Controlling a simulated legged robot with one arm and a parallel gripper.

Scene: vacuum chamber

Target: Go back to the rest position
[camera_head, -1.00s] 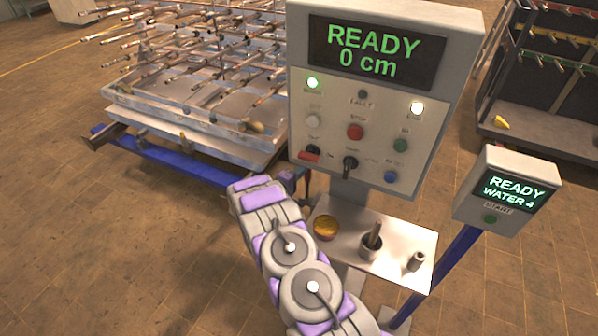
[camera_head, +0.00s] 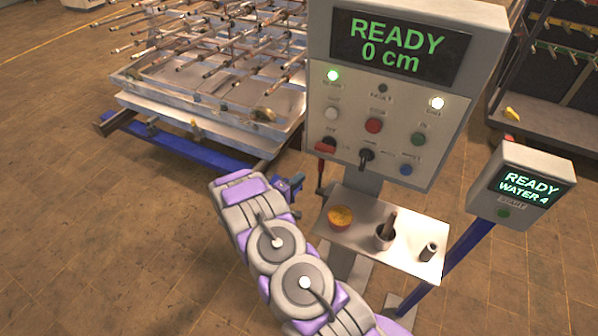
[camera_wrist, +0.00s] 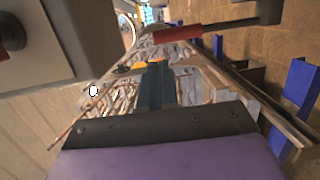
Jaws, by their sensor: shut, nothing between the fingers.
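My arm reaches forward from the bottom of the head view and is bent. My gripper (camera_head: 291,187) shows just past its end, left of the control panel's post, and partly behind the arm. In the wrist view, my gripper's dark fingers (camera_wrist: 156,84) are together with nothing between them. The control panel (camera_head: 392,120) reads READY 0 cm, with a green lamp and a white lamp lit. A lever with a red handle (camera_head: 325,149) is at the panel's lower left. A red handle (camera_wrist: 178,32) also crosses the top of the wrist view, apart from the fingers.
A smaller box (camera_head: 522,186) reads READY WATER 4. A rack of rods (camera_head: 205,75) stands on a blue-framed cart at the left. The floor (camera_head: 80,230) at the lower left is clear.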

